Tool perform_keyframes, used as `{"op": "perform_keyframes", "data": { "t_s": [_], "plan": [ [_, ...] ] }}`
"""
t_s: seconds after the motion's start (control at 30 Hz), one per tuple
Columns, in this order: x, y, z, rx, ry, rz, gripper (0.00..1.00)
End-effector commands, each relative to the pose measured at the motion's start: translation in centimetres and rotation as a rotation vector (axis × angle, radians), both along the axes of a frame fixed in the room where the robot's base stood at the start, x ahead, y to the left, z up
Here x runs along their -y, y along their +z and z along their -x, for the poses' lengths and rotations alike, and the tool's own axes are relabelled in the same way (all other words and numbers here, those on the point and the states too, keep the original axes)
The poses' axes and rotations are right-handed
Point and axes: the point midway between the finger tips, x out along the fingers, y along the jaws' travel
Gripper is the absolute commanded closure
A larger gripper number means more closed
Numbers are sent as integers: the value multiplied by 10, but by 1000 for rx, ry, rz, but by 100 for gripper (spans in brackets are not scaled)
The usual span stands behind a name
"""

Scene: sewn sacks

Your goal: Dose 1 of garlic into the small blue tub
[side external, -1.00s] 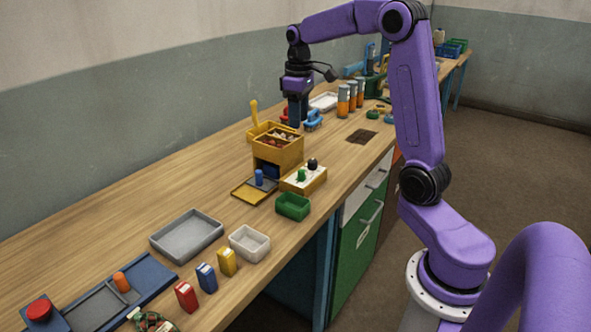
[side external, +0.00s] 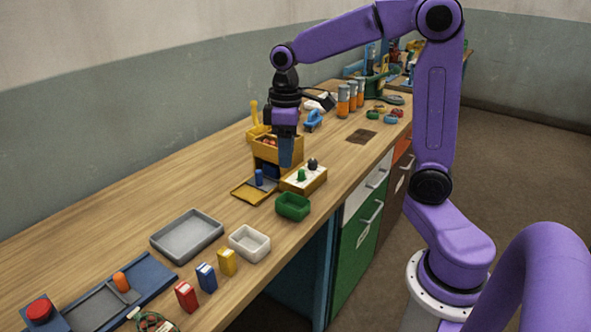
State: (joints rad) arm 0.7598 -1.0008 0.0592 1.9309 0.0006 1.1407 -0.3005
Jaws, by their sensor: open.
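A yellow wooden box (side external: 265,150) stands mid-bench, with reddish and pale pieces in its top; I cannot tell which are garlic. A dark blue thing (side external: 270,171), perhaps the small blue tub, shows in its lower front opening, partly hidden by my gripper. My gripper (side external: 285,163) points down in front of the box's right part, open and apparently empty. A yellow-edged tray with a blue knob (side external: 259,177) lies before the box. A white-topped yellow block (side external: 305,180) with a green knob (side external: 301,175) and a black knob (side external: 312,164) stands to its right.
A green tub (side external: 293,207), a white tub (side external: 249,243) and a grey tray (side external: 187,236) stand nearer. Red, blue and yellow small packs (side external: 227,262) stand at the front edge. Orange-and-grey cans (side external: 343,100) stand farther back. The bench left of the box is clear.

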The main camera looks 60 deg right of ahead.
Motion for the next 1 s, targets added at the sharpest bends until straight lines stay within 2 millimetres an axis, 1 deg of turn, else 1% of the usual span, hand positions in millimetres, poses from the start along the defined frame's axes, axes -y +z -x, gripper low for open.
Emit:
{"op": "perform_keyframes", "data": {
  "t_s": [0.03, 0.2, 0.4, 0.5, 0.7, 1.0],
  "plan": [
    [-7, -1, 7, 0, 20, 0, 52],
    [-25, -5, 27, 1, 73, -1, 52],
    [-40, -8, 46, 5, 120, -3, 52],
    [-44, -10, 52, 4, 134, -3, 52],
    [-47, -11, 57, 5, 144, -3, 52],
    [-46, -11, 55, 5, 137, -3, 52]
  ]
}}
